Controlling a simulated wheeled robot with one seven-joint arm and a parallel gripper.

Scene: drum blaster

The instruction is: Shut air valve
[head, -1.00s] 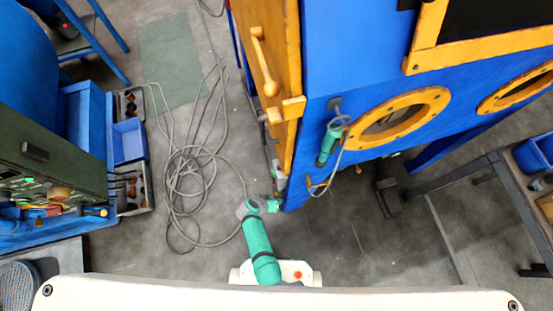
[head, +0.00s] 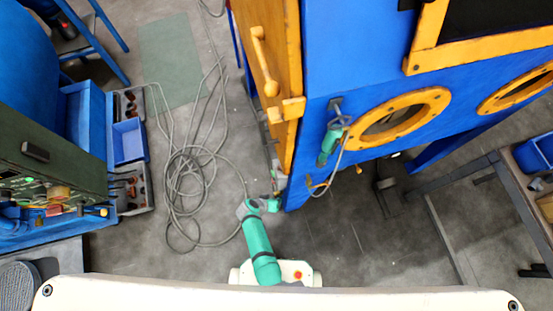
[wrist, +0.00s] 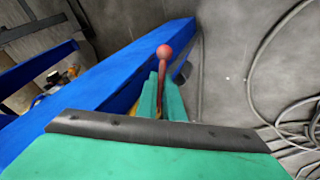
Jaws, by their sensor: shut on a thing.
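The air valve's lever (wrist: 163,52), a dark red stem with a round red knob, shows in the middle of the wrist view. My gripper (wrist: 161,94) has its green fingers on both sides of the stem and is shut on it, with the knob sticking out past the fingers. The lower stem and the valve body are hidden behind my gripper. In the head view my gripper (head: 276,201) is low beside the lower corner of the blue blast cabinet (head: 340,60). The lever is too small to make out clearly there.
The cabinet's yellow door (head: 270,60) stands open above my arm. A hose lies coiled (head: 195,185) on the floor to the left. A blue-and-green workbench (head: 50,165) is farther left, and a metal table (head: 510,190) stands at right. Floor between coil and cabinet is narrow.

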